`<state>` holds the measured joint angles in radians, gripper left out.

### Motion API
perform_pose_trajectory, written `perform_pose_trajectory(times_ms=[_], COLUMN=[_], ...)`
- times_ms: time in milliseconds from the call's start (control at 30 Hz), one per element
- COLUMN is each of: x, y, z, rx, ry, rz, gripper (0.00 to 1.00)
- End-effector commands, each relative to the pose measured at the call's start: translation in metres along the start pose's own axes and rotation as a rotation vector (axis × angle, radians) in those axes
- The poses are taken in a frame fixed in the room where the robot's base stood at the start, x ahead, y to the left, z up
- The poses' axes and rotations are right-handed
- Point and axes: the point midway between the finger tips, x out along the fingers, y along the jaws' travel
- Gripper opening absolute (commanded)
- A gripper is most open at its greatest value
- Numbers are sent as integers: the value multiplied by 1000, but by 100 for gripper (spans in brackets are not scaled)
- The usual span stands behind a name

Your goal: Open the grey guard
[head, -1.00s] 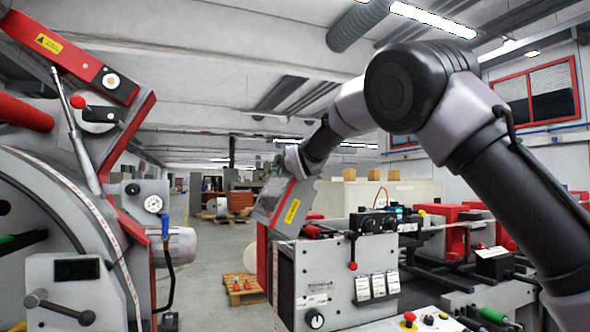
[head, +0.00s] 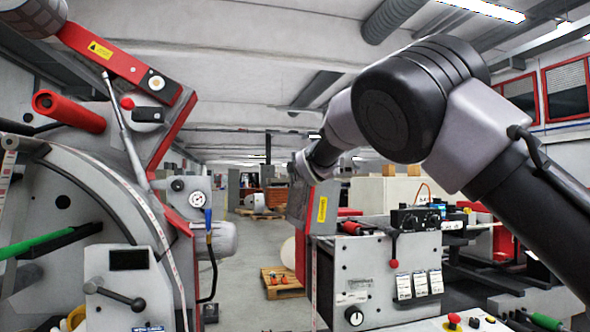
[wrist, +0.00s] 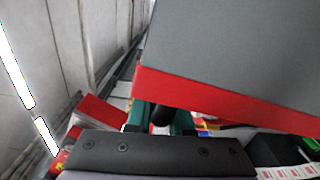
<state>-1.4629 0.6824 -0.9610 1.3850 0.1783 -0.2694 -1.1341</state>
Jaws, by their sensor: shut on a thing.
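The grey guard (head: 297,203) stands up nearly vertical on the left side of the white machine, with a yellow label on its edge. In the wrist view the guard (wrist: 235,50) is a large grey panel with a red border, filling the upper right. My gripper (wrist: 161,116) has teal fingers closed around a dark round piece, seemingly the guard's handle (wrist: 161,115), just under the red border. In the head view my arm reaches over the machine to the guard, and my fingertips cannot be made out there.
The white machine (head: 372,268) has a red-knobbed lever (head: 393,263) and a black control box (head: 415,219). A large grey wheel unit with red arms (head: 125,65) stands close on the left. Floor (head: 245,290) shows between them, with a pallet (head: 281,282) farther back.

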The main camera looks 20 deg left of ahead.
Motion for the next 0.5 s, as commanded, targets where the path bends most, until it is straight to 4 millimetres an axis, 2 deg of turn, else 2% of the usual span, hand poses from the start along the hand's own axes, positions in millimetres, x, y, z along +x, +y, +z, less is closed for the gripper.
perform_pose_trajectory(times_ms=[133,167,200,500], x=[0,0,0,0], y=[4,4,4,1], z=[-1,-1,-1,0], rx=[-1,-1,0,1], ry=[3,3,3,1], rz=[7,6,6,2], gripper=[0,31,46,47])
